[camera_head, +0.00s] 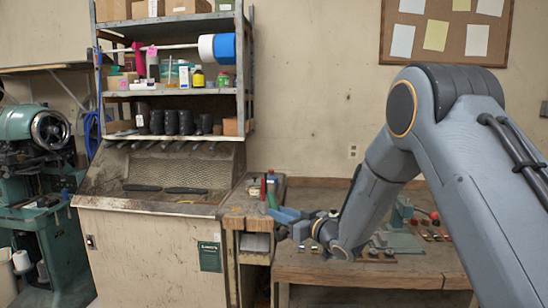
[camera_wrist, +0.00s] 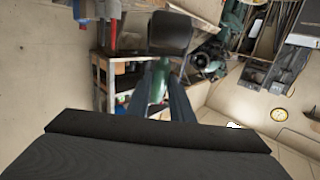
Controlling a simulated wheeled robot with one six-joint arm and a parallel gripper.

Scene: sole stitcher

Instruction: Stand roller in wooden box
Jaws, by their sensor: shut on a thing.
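My gripper (camera_wrist: 163,88) is shut on the green handle of the roller (camera_wrist: 160,80), which stands out between the fingers in the wrist view. A dark, broad piece (camera_wrist: 170,33) lies beyond the fingertips; it looks like the roller's head, but I cannot be sure. In the head view my gripper (camera_head: 278,214) is at the left end of the wooden bench, with a bit of green at its tip. Beside it, upright red and green tools (camera_head: 263,187) stand at what looks like the wooden box (camera_head: 240,212). The box's inside is hidden.
The wooden bench (camera_head: 350,268) carries a green device (camera_head: 402,212) and several small parts to the right. A green machine (camera_head: 40,190) is at far left.

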